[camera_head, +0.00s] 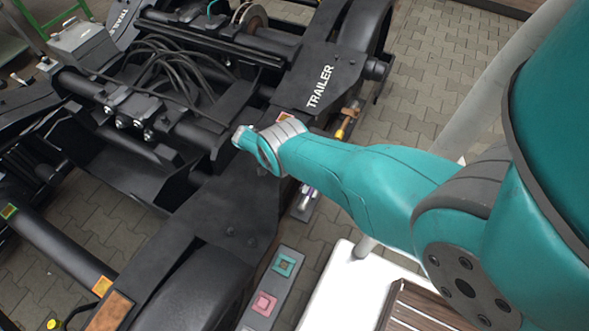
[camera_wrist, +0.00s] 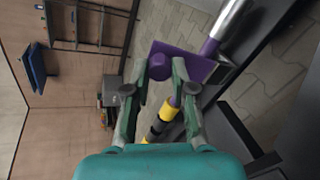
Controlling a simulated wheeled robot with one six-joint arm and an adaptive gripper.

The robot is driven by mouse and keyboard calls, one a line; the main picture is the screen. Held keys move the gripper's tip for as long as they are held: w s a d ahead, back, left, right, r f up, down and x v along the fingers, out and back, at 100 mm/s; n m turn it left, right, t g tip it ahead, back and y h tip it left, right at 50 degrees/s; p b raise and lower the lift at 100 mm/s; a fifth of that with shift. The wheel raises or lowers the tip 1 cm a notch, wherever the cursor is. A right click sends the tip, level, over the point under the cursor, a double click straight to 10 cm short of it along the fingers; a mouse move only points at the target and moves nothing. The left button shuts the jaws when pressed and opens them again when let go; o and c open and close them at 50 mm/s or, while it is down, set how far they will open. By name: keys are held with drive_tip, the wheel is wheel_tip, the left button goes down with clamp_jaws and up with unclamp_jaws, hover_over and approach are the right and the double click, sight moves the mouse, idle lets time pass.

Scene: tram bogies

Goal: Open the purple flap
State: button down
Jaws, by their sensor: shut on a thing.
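The purple flap (camera_wrist: 194,63) shows in the wrist view as a flat plate with a round purple knob (camera_wrist: 160,67) on it. My gripper (camera_wrist: 160,72) has its two green fingers closed on either side of the knob, and the knob sits between the fingertips. The flap lies beyond the fingers, tilted in the picture. How far it stands open I cannot tell. In the head view my teal arm reaches over the bogie's side frame, and the gripper and the flap are hidden there.
A black bogie frame (camera_head: 231,217) marked TRAILER fills the left of the head view. A silver cylinder (camera_wrist: 228,20) and a yellow-black rod (camera_wrist: 169,110) are close to the flap. A grey panel with coloured squares (camera_head: 283,266) and a white table (camera_head: 345,283) stand below my arm.

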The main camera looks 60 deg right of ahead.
drive_tip(key=shift+a, duration=0.1)
drive_tip(key=c, duration=1)
unclamp_jaws()
drive_tip(key=shift+o, duration=0.2)
